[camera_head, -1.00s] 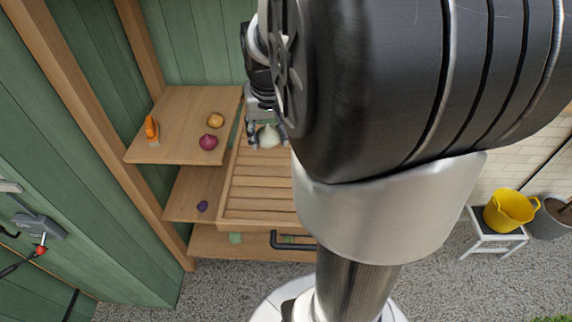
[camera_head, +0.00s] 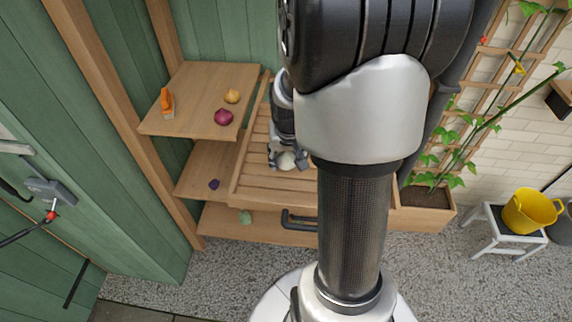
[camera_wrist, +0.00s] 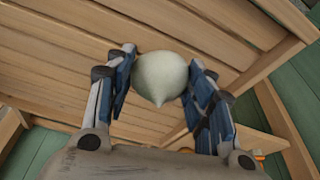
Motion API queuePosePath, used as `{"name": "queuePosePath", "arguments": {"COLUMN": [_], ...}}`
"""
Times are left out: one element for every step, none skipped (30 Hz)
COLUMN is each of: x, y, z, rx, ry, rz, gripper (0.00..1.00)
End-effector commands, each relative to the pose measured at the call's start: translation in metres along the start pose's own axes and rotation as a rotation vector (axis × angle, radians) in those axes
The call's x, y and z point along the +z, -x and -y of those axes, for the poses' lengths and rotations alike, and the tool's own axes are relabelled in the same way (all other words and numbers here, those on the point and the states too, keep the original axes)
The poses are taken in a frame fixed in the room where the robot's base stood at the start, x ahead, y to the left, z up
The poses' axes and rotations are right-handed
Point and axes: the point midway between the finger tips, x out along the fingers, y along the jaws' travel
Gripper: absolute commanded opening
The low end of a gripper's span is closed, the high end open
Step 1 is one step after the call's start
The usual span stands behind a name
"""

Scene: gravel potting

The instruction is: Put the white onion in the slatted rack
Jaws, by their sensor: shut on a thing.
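The white onion (camera_head: 287,161) is between the fingers of my gripper (camera_head: 287,164), over the slatted rack (camera_head: 249,180) in the head view. In the wrist view the onion (camera_wrist: 161,76) sits between the two blue-padded fingers of my gripper (camera_wrist: 160,88), with the rack's slats (camera_wrist: 60,60) behind it. My gripper is shut on the onion. I cannot tell whether the onion touches the slats. My arm hides the right part of the rack in the head view.
A shelf (camera_head: 185,95) left of the rack holds a red onion (camera_head: 223,116), a yellow onion (camera_head: 232,96) and an orange object (camera_head: 167,101). A lower shelf holds a small purple thing (camera_head: 214,184). A black handle (camera_head: 300,222) is at the front. The rack's left slats are bare.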

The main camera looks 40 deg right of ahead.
Motion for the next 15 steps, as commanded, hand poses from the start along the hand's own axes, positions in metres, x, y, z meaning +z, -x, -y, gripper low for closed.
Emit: {"name": "queuePosePath", "arguments": {"x": [0.004,0.006,0.007,0.009,0.009,0.009,0.009,0.009,0.009,0.009,0.009,0.009,0.009,0.009,0.009], "y": [-0.01,-0.015,-0.022,-0.026,-0.029,-0.031,-0.031,-0.031,-0.03,-0.03,-0.029,-0.029,-0.029,-0.03,-0.031], "z": [0.0,0.0,0.0,0.0,0.0,0.0,0.0,0.0,0.0,0.0,0.0,0.0,0.0,0.0,0.0], "rx": [0.0,0.001,0.001,0.001,0.001,0.0,0.0,0.0,0.0,0.0,0.0,0.0,0.0,0.0,0.0], "ry": [0.0,0.001,0.001,0.001,0.001,0.001,0.001,0.001,0.0,0.0,0.0,0.0,0.0,0.0,0.0], "rz": [0.005,0.006,0.005,0.005,0.004,0.003,0.002,0.001,0.001,0.001,0.001,0.001,0.001,0.001,0.001], "gripper": [0.23,0.23,0.23,0.23,0.23,0.23,0.23,0.23,0.23,0.23,0.23,0.23,0.23,0.23,0.23]}}
